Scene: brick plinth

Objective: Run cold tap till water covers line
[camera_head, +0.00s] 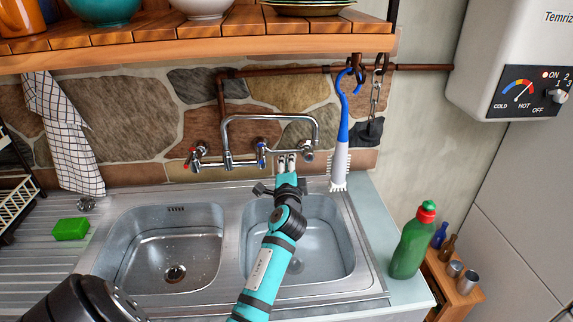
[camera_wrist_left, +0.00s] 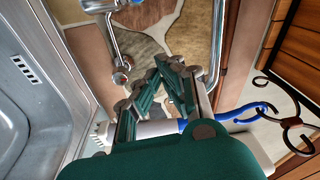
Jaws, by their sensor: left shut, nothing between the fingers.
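The cold tap (camera_head: 262,152) with its blue mark sits on the right of the chrome mixer on the stone wall. The red-marked hot tap (camera_head: 194,156) is on the left. My left gripper (camera_head: 287,163) is shut and empty, just right of the cold tap, close to the wall. Its fingers also show together in the left wrist view (camera_wrist_left: 165,78), with chrome tap parts to their left. The right basin (camera_head: 318,250) is partly hidden by my left arm. I cannot make out a fill line or the water level. My right gripper is out of view.
A blue-and-white brush (camera_head: 341,145) hangs right of my left gripper. The left basin (camera_head: 150,250) shows its drain. A green sponge (camera_head: 71,229) lies on the drainboard. A green bottle (camera_head: 413,243) stands at right. A wooden shelf (camera_head: 230,45) overhangs the taps.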

